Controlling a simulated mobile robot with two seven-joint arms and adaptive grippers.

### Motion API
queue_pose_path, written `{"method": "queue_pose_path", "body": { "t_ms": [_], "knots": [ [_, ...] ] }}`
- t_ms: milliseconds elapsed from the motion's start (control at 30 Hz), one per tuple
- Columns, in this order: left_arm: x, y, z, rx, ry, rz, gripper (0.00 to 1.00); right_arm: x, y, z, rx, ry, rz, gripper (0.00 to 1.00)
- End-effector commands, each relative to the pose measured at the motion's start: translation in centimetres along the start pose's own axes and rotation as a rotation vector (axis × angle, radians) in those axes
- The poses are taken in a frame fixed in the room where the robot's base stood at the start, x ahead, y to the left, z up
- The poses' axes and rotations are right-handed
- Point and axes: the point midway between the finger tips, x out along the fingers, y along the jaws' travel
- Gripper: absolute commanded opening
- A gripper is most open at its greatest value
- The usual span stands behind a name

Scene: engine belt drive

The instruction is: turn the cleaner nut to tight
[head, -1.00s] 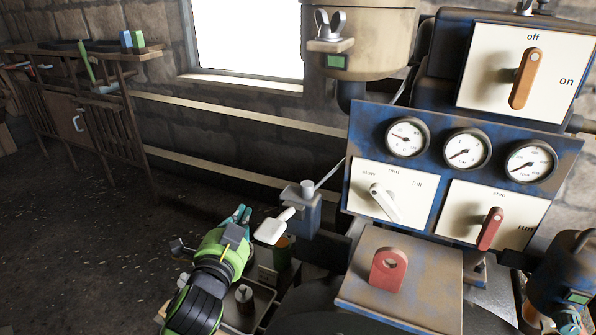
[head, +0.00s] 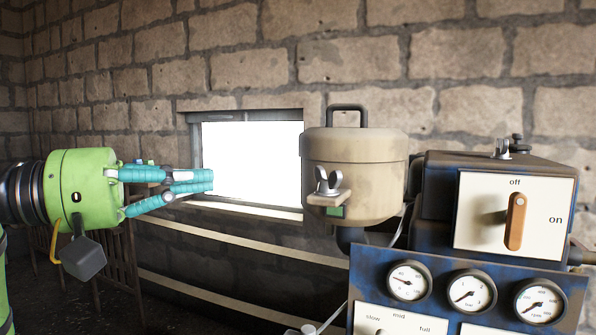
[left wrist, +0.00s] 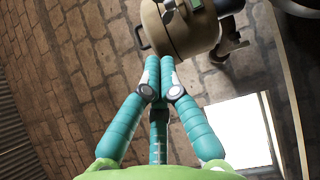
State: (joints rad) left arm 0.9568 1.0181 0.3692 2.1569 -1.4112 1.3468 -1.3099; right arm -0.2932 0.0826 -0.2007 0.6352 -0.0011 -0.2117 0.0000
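The cleaner nut is a grey wing nut (head: 327,180) on a small tan bracket at the front left of the tan cleaner canister (head: 368,190). Its two wings point up. My left gripper (head: 208,181), green with teal fingers, points right toward the canister at about the nut's height. Its fingertips are together and empty, apart from the nut in the head view. The left wrist view shows the closed fingers (left wrist: 160,66). My right gripper is out of view.
Right of the canister stands the blue panel (head: 450,265) with several gauges. Above it is an off/on switch with an orange handle (head: 516,220). A bright window (head: 250,165) is in the stone wall behind. The space between fingertips and canister looks clear.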

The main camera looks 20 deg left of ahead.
Motion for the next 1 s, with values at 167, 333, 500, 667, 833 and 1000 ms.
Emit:
{"method": "queue_pose_path", "body": {
  "t_ms": [167, 333, 500, 667, 833, 1000],
  "knots": [
    [0.8, 0.2, -0.4, 0.025, 0.025, -0.015, 0.0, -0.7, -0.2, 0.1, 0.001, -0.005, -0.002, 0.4],
    [4.1, 0.4, -0.3, 0.021, 0.02, -0.015, 0.0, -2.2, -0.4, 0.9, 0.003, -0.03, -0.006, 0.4],
    [7.9, 0.3, -0.4, 0.019, 0.017, -0.014, 0.0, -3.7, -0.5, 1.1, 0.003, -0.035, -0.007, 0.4],
    [10.9, 0.3, -0.5, 0.018, 0.018, -0.012, 0.0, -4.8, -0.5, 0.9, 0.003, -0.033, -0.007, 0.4],
    [12.9, 0.0, -0.6, 0.018, 0.02, -0.013, 0.0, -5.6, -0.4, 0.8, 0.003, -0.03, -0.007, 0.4],
    [13.6, -0.1, -0.6, 0.02, 0.022, -0.013, 0.0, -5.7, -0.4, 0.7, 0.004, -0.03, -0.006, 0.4]
  ]
}}
